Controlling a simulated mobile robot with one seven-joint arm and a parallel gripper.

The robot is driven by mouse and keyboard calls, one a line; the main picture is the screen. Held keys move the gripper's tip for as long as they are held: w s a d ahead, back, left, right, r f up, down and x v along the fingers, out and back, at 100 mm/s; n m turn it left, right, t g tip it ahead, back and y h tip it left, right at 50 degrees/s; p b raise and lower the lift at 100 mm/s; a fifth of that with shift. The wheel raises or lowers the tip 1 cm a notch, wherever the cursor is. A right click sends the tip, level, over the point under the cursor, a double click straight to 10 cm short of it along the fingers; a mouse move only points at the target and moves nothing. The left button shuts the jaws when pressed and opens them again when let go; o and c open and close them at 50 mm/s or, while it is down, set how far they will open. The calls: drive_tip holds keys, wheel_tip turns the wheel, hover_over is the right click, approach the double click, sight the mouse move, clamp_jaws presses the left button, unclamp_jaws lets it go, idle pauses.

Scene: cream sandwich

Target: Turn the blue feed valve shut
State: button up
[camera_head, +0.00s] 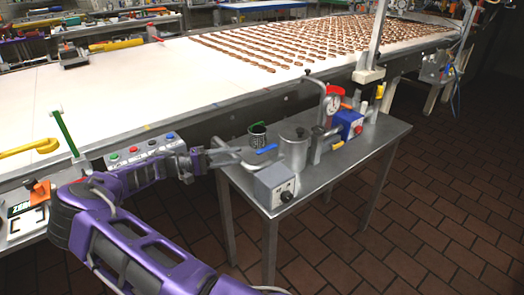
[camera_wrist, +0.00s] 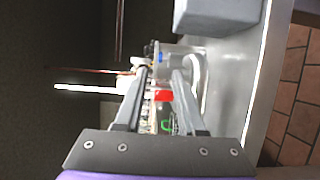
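The blue valve handle (camera_head: 267,149) is a short lever at the left side of a steel pot (camera_head: 294,147) on the metal side table. My gripper (camera_head: 234,156) reaches in from the left, its fingertips a short way left of the handle and apart from it in the head view. In the wrist view, my gripper (camera_wrist: 162,72) has its two fingers spread with a gap between them and nothing held. A small blue spot shows beyond the fingertips there; I cannot tell whether it is the handle.
A grey control box (camera_head: 277,186) stands at the table's (camera_head: 340,160) front left corner, close below my gripper. A dark cup (camera_head: 257,133) stands behind the handle. A red gauge (camera_head: 333,101) and blue pump (camera_head: 350,123) are farther right. The conveyor (camera_head: 180,75) runs behind.

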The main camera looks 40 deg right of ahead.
sight(262, 150)
drive_tip(key=x, duration=0.9)
drive_tip(key=shift+d, duration=0.2)
clamp_jaws()
